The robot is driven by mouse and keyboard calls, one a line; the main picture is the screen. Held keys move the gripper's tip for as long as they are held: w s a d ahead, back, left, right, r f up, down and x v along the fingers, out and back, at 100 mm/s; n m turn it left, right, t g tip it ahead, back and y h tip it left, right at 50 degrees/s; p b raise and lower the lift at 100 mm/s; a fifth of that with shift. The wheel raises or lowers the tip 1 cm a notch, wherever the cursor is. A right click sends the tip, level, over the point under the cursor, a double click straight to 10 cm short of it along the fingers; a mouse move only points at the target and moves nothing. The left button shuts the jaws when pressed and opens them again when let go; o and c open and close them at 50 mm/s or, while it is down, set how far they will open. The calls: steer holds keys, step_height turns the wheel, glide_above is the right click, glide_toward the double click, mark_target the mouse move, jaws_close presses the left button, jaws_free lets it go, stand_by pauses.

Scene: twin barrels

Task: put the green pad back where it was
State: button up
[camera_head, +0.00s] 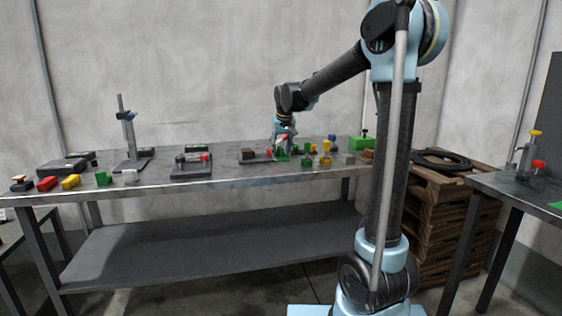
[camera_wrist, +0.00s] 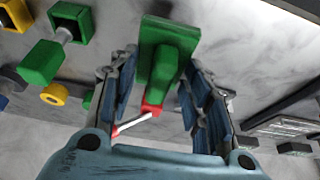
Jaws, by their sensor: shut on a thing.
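The green pad (camera_wrist: 183,38) is a flat green plate with a raised green block on it, seen in the wrist view between my fingers. My gripper (camera_wrist: 160,85) is shut on it, one blue ribbed finger on each side of the raised block. In the head view my gripper (camera_head: 281,146) is low over the back of the long table, with green (camera_head: 281,154) showing beneath it. Whether the pad touches the table cannot be told. A red part with a pale rod (camera_wrist: 148,112) shows just below the pad in the wrist view.
The long metal table (camera_head: 230,183) carries several small coloured pieces. A dark base with a brown block (camera_head: 248,155) stands left of my gripper, and yellow and green pieces (camera_head: 326,147) stand close right. A bright green block (camera_head: 362,142) is farther right. A second table (camera_head: 510,190) is at the right edge.

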mark_target(281, 158)
steer(key=shift+s+f, duration=0.1)
steer(key=shift+f, duration=1.95)
steer(key=o, duration=1)
steer(key=shift+f, duration=0.1)
steer(key=v, duration=1.2)
steer(key=s+d+f, duration=0.4)
steer(key=s+d, duration=0.6)
steer(key=s+d+f+m, duration=0.1)
steer(key=s+d+f, duration=0.3)
steer(key=s+f, duration=0.3)
steer(key=s+d+f+m+g, duration=0.1)
steer(key=s+d+f, duration=0.3)
steer(key=s, duration=0.6)
steer(key=s+d+f+m+g+h, duration=0.1)
steer(key=s+d+f, duration=0.3)
steer(key=s+f, duration=0.5)
steer(key=shift+s+d+f, duration=0.1)
steer(key=shift+d+f, duration=0.25)
steer(key=shift+d, duration=0.05)
